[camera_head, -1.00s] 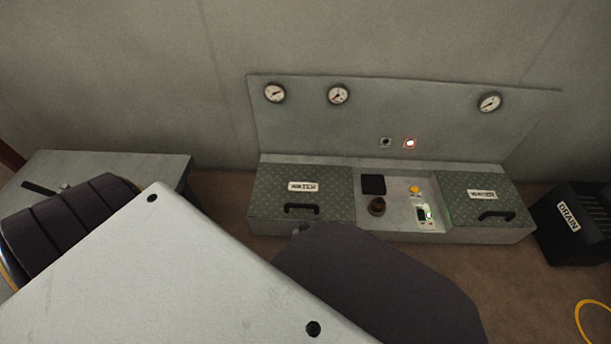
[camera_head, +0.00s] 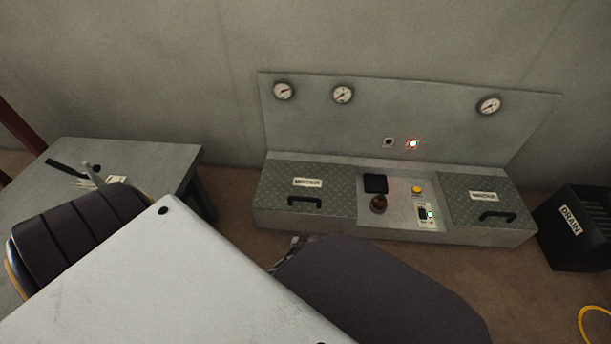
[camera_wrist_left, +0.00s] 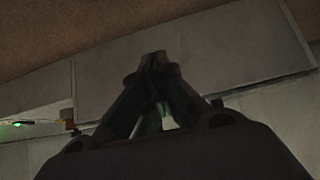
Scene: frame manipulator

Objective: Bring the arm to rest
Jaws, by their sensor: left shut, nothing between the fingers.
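My left gripper (camera_head: 288,252) shows only as a small piece past the edge of my dark arm link in the head view, in front of the left end of the low panel unit. In the left wrist view, the gripper (camera_wrist_left: 158,62) is seen closely, with its fingers meeting at the tips and nothing between them. My dark arm link hides most of it in the head view. My right gripper is in neither view.
The panel unit (camera_head: 300,225) with two hatches, gauges, buttons and a lit red light stands against the wall. A black drain box (camera_head: 574,240) is at right, with a yellow hose (camera_head: 592,318) on the floor. A grey table (camera_head: 150,155) holding small items stands at left.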

